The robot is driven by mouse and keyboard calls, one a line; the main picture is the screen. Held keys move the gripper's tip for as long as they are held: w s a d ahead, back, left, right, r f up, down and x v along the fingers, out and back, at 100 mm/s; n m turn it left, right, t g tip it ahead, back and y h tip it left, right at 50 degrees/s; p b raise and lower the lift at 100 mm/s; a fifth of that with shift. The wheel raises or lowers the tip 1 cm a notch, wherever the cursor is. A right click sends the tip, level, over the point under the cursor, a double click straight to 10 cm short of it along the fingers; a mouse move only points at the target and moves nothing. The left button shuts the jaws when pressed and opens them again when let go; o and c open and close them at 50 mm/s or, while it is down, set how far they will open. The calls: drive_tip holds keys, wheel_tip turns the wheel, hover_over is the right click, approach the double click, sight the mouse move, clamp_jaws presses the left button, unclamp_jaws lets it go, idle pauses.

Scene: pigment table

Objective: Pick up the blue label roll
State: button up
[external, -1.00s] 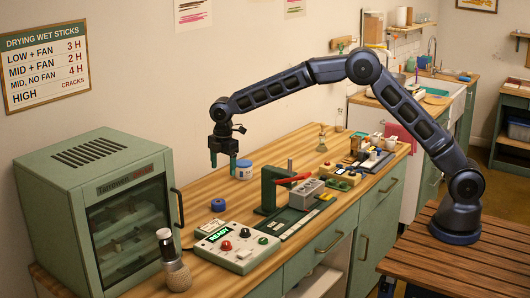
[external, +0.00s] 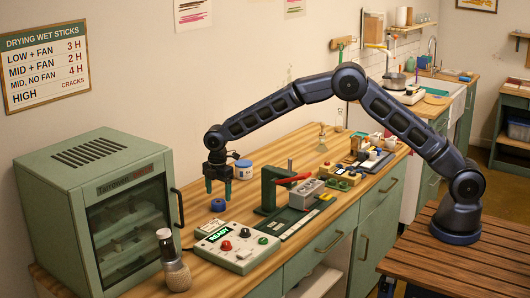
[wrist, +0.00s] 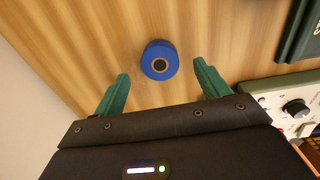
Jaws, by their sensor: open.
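The blue label roll (external: 218,205) lies flat on the wooden counter, left of the green press and behind the control box. In the wrist view the blue label roll (wrist: 159,60) shows its round top with a dark centre hole. My gripper (external: 218,190) is open and empty, pointing down above the counter close to the roll. In the wrist view my gripper's green fingers (wrist: 160,85) are spread wide, and the roll sits between their lines, a little beyond the tips. No finger visibly touches it.
The control box (external: 238,247) with coloured knobs stands just in front of the roll. A green press with a red lever (external: 290,179) is to the right. The green drying cabinet (external: 95,205) is at left.

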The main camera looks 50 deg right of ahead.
sight(218, 202)
drive_tip(key=shift+f, duration=1.95)
drive_tip(key=c, duration=1.1)
